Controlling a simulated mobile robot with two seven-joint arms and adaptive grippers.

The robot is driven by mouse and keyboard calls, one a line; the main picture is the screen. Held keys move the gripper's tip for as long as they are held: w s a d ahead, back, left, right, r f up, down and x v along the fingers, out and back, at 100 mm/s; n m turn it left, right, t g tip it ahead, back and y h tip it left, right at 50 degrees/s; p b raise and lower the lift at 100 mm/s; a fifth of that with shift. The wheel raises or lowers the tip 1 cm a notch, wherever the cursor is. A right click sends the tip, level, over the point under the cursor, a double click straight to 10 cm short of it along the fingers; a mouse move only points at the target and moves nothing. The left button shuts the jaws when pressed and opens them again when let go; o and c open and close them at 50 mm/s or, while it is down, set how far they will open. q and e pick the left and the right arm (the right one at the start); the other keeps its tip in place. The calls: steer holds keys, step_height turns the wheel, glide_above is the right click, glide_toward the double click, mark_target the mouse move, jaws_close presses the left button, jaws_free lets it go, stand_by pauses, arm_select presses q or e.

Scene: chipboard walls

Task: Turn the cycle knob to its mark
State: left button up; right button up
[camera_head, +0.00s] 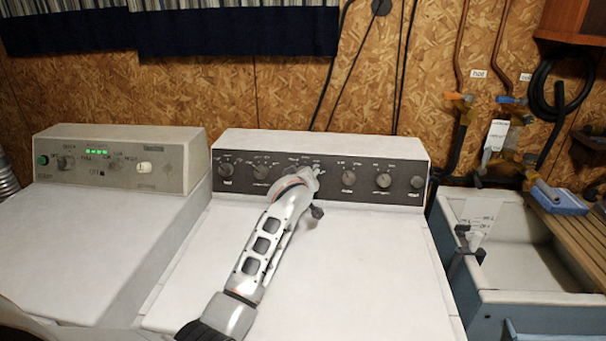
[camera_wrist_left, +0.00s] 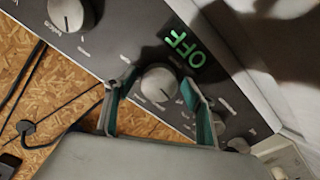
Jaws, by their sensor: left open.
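A row of round grey knobs sits on the dark control panel (camera_head: 405,183) of the right-hand white machine. My left gripper (camera_head: 313,173) is at the middle of this panel and hides part of it. In the left wrist view, one round knob (camera_wrist_left: 158,82) lies between the two open fingers of my left gripper (camera_wrist_left: 157,86). I cannot tell whether the fingers touch it. Green "OFF" lettering (camera_wrist_left: 187,47) shows beside it. The panel labels are too blurred to tell which knob is the cycle knob or where its mark is. My right gripper is not in view.
Neighbouring knobs (camera_wrist_left: 66,12) flank the held-around one. A second machine (camera_head: 120,160) with green lights stands left. A sink (camera_head: 525,250) with taps and hoses is at right. The white machine top (camera_head: 370,265) is clear except for my arm above it.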

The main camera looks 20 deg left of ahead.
arm_select(q)
steer(key=shift+s+d+r, duration=0.15)
steer(key=shift+s+r, duration=0.1)
steer(key=shift+s, duration=0.05)
steer(key=shift+c, duration=0.2)
steer(key=shift+f, duration=0.1)
steer(key=c, duration=1)
steer(key=shift+o, duration=0.2)
steer(key=m, duration=0.4)
steer(key=shift+m, duration=0.3)
steer(key=m, duration=0.3)
steer(key=shift+w, duration=0.1)
steer(key=shift+r+m, duration=0.2)
steer(key=shift+m, duration=0.1)
